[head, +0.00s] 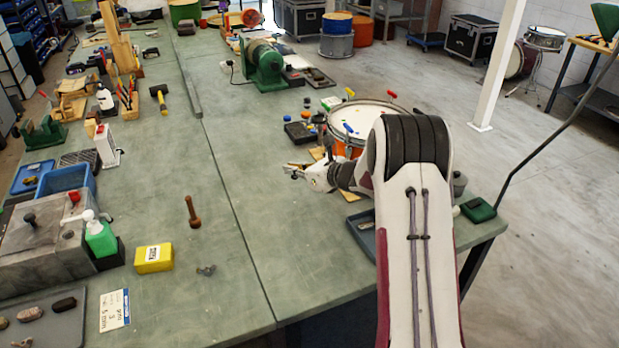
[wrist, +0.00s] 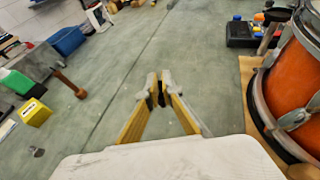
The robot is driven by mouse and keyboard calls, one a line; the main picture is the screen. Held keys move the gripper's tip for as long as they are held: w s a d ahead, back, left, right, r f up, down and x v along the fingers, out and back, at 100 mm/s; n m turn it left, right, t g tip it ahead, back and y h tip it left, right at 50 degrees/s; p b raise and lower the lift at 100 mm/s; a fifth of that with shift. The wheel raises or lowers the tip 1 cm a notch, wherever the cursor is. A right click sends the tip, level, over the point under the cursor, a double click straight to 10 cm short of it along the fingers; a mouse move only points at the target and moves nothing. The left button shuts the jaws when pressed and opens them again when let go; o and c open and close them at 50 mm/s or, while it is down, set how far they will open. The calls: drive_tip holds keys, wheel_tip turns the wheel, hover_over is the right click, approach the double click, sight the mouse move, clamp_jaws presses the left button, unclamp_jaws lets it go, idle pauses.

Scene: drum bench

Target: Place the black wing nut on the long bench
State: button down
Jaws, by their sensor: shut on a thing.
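My gripper (head: 290,170) is over the long bench (head: 290,245), left of the orange drum (head: 343,148). In the wrist view its two yellow-sided fingers (wrist: 158,88) come together on a small dark thing, which I take for the black wing nut (wrist: 159,92). The fingertips hide most of it, so its shape is not clear. The nut looks held above the green bench top, apart from it; the exact height is hard to tell. A grey wing nut (head: 206,270) lies on the bench at the front left and also shows in the wrist view (wrist: 38,152).
The drum and a black tray of small parts (head: 300,132) are close on the right. The bench middle is clear, with a seam (head: 228,195) running along it.

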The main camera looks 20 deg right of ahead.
hover_over(294, 202)
drive_tip(key=shift+w+f, duration=0.1)
drive_tip(key=shift+f, duration=2.65)
drive_tip(key=shift+f, duration=0.1)
drive_tip(key=shift+f, duration=1.8)
drive_tip(key=shift+f, duration=0.15)
drive_tip(key=c, duration=2.2)
unclamp_jaws()
drive_tip(key=shift+c, duration=0.2)
drive_tip(key=shift+r, duration=0.2)
drive_tip(key=v, duration=1.2)
drive_tip(key=shift+d, duration=0.1)
